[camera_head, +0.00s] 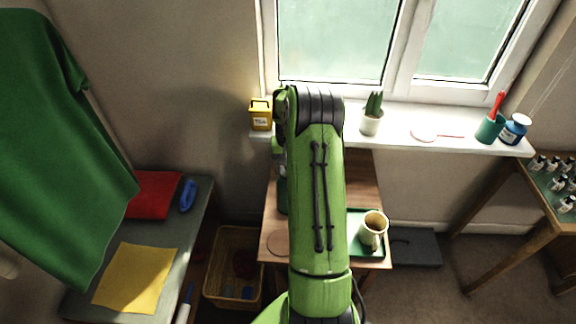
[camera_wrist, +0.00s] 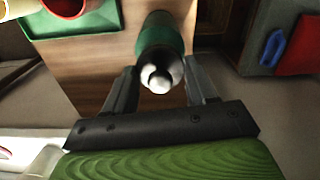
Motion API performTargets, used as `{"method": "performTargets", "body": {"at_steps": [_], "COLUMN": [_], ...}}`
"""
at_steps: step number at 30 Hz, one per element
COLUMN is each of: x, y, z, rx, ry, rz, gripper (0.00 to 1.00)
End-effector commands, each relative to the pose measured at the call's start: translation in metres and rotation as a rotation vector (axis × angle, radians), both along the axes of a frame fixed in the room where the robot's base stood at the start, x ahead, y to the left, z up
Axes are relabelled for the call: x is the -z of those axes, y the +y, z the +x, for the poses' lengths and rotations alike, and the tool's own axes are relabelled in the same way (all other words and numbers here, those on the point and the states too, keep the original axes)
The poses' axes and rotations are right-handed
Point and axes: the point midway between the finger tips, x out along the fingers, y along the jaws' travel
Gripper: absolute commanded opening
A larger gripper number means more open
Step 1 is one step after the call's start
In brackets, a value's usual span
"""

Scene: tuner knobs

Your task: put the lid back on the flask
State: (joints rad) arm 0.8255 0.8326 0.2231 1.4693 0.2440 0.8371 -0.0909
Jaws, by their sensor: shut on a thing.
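The green flask (camera_wrist: 160,32) stands on the wooden table (camera_wrist: 95,60) in the wrist view. In the head view a sliver of the flask (camera_head: 282,194) shows left of my arm, which hides the rest. A silver lid with a pale knob (camera_wrist: 158,76) is at the flask's top, between the fingers of my gripper (camera_wrist: 162,82). My gripper is shut on the lid. The lid lines up with the flask's mouth in the wrist view, but I cannot tell whether it touches the flask or hovers just above.
A green tray (camera_head: 355,248) with a cream mug (camera_head: 374,229) stands at the table's right. A round wooden disc (camera_head: 284,243) lies at the front left. The windowsill (camera_head: 450,136) behind holds a potted plant (camera_head: 371,118) and a yellow tin (camera_head: 260,115).

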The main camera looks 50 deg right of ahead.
Motion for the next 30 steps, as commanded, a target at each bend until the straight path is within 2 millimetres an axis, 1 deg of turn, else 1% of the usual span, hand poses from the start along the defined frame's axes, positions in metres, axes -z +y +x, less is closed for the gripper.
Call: {"method": "performTargets", "body": {"at_steps": [13, 14, 19, 25, 26, 28, 30], "x": [0.0003, 0.0003, 0.0003, 0.0003, 0.0003, 0.0003, 0.0003], "y": [-0.0001, -0.0001, -0.0001, -0.0001, -0.0001, -0.0001, -0.0001], "z": [0.0001, 0.0001, 0.0001, 0.0001, 0.0001, 0.0001, 0.0001], "rx": [0.0, 0.0, 0.0, 0.0, 0.0, 0.0, 0.0], "ry": [0.0, 0.0, 0.0, 0.0, 0.0, 0.0, 0.0], "rz": [0.0, 0.0, 0.0, 0.0, 0.0, 0.0, 0.0], "gripper": [0.28, 0.59, 0.85, 0.86, 0.89, 1.0, 1.0]}}
